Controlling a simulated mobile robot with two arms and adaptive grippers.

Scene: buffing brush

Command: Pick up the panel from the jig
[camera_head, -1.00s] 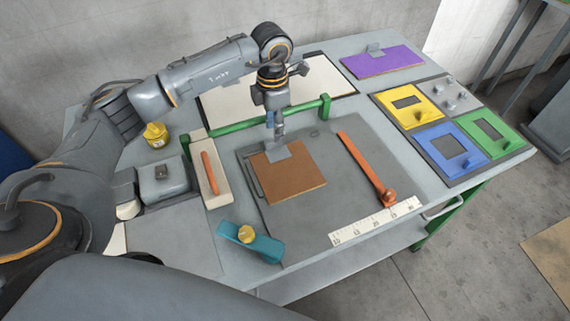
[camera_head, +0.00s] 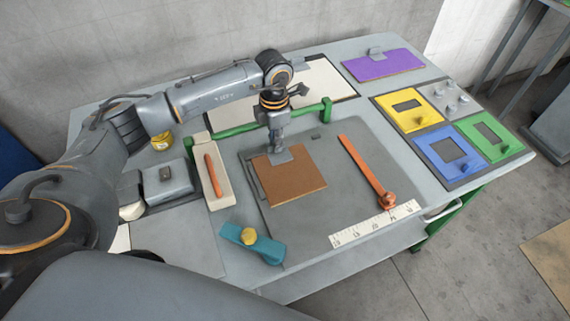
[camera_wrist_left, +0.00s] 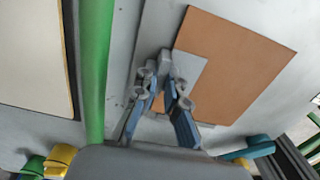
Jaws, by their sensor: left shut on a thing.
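The panel (camera_head: 296,185) is a flat brown square with a grey plate at its upper edge. It lies on the grey work surface in the middle of the bench, against a thin grey jig edge (camera_head: 250,176) on its left. My left gripper (camera_head: 280,154) is over the panel's upper edge, pointing down, shut on the small upright grey tab of the plate. The left wrist view shows the tab (camera_wrist_left: 166,60) at the fingertips (camera_wrist_left: 167,76) and the brown panel (camera_wrist_left: 238,65) beyond. The fingers partly hide the tab. My right gripper is not in view.
A green rail (camera_head: 240,127) runs close behind the gripper. An orange tool (camera_head: 366,170) and a white ruler (camera_head: 375,223) lie right of the panel. A teal block (camera_head: 251,242) with a yellow knob is in front. An orange-handled tray (camera_head: 213,172) is left.

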